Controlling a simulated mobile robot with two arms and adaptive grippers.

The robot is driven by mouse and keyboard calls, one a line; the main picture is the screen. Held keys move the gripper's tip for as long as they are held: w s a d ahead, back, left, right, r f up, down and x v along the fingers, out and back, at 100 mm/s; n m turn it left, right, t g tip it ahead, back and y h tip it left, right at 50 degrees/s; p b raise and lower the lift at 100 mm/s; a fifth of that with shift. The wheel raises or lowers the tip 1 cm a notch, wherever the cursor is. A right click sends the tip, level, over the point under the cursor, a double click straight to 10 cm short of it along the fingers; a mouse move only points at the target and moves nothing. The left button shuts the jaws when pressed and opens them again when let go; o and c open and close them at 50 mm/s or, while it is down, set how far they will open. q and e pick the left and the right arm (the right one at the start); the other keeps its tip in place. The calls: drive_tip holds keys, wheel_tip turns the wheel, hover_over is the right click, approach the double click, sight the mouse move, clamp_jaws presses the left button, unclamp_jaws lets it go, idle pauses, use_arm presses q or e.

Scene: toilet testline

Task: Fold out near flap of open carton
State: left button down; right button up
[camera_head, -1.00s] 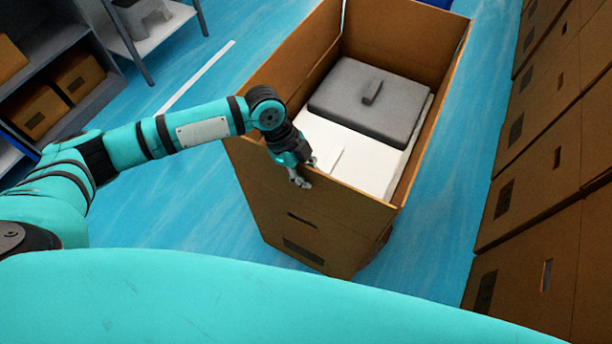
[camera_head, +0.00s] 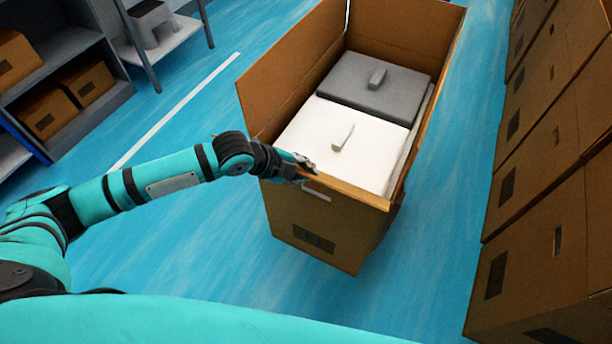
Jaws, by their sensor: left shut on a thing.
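The open brown carton (camera_head: 318,236) stands on the floor in the middle of the head view. Its left and far flaps stand up. Its near flap (camera_head: 352,193) shows as a thin strip along the near top edge, no longer upright in front of the contents. My left gripper (camera_head: 303,171) is at the left part of this near edge, shut on the near flap; its exact finger contact is small and hard to see. My right gripper is not in view.
Inside the carton lie a white lid-like piece (camera_head: 345,140) and a grey one (camera_head: 378,82), each with a raised handle. Stacked cartons (camera_head: 530,225) line the right side. A shelf with boxes (camera_head: 45,112) stands at the left. Blue floor is clear around the carton.

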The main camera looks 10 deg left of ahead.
use_arm(q)
drive_tip(key=s+f, duration=0.4)
drive_tip(key=shift+a+f, duration=0.25)
drive_tip(key=shift+a, duration=0.2)
drive_tip(key=c, duration=1.5)
unclamp_jaws()
drive_tip(key=shift+o, duration=0.2)
drive_tip(key=shift+w+r, duration=0.15)
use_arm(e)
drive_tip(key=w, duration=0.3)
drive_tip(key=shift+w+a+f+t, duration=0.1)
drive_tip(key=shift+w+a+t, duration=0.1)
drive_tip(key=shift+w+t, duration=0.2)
use_arm(q)
drive_tip(key=shift+r, duration=0.1)
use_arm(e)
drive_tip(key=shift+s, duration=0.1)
use_arm(q)
drive_tip(key=v, duration=1.1)
drive_tip(key=shift+s+a, duration=0.3)
drive_tip(key=shift+s, duration=0.05)
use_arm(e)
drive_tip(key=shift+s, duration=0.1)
use_arm(q)
drive_tip(key=shift+r, duration=0.15)
